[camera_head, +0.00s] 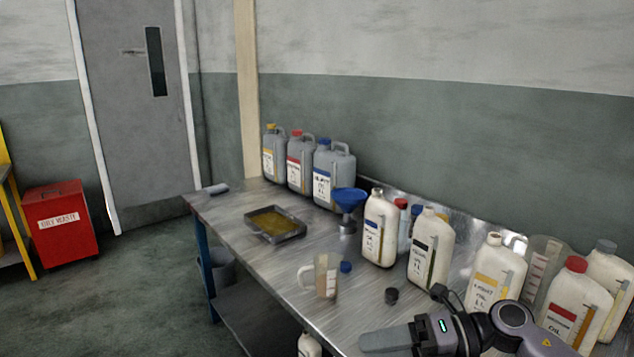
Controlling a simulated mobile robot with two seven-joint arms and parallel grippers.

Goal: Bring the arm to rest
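My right arm comes in at the bottom right, over the front of the metal workbench (235,215). Its gripper (385,340) points left near the bench's front edge. The fingers appear as one grey slab, so I cannot tell whether they are open or shut. I see nothing held in it. My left gripper is not in view. A clear measuring jug (326,276) stands upright at the front edge. A loose blue cap (346,267) lies beside it, and a black cap (391,295) lies farther right.
White oil bottles with blue (380,232), black (430,248), yellow (494,272) and red (574,305) markings stand close to my arm. A blue funnel (350,199), an oily tray (275,223) and grey canisters (333,177) stand farther back. A red bin (61,222) stands on the floor.

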